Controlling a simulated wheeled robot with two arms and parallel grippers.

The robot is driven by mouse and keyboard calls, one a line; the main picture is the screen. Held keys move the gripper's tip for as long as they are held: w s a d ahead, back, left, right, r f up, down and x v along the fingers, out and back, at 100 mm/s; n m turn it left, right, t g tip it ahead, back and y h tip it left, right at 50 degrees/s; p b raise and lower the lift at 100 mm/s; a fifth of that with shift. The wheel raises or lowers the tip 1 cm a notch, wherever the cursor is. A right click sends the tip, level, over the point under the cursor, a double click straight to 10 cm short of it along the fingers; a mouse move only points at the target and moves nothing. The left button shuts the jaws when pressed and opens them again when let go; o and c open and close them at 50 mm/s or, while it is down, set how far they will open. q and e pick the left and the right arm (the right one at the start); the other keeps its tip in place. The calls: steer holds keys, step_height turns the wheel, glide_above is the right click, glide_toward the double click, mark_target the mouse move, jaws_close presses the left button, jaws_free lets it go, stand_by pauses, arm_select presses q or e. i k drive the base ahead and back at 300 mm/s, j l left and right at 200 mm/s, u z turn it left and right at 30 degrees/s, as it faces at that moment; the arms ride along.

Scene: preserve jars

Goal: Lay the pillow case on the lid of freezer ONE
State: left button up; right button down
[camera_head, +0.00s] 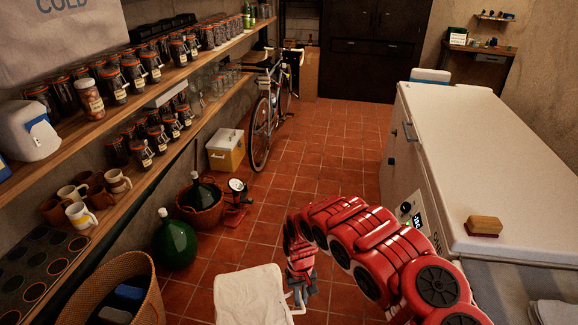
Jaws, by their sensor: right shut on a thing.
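The pillow case (250,296) is a white cloth hanging low over the tiled floor at the bottom centre. My right gripper (299,299) is shut on its right edge; the arm comes in from the lower right and bends down to it. A white chest freezer (490,135) stands along the right side with its lid closed. A wooden brush or block (484,226) lies on the near end of the lid. My left gripper is not in view.
Shelves of jars (115,85) and mugs (82,216) line the left. A wicker basket (150,300), a green demijohn (175,242) and a bicycle (262,130) stand on that side. Tiled floor (330,145) is clear in the middle. Most of the freezer lid is bare.

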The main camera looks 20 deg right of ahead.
mark_target(450, 117)
steer(key=i+z, duration=0.35)
steer(key=i, duration=0.15)
steer(key=i+j+z, duration=0.15)
steer(key=i+z, duration=0.2)
steer(key=i, duration=0.15)
steer(key=i+j+z, duration=0.35)
steer(key=i, duration=0.15)
steer(key=i+j+z, duration=0.3)
steer(key=i, duration=0.2)
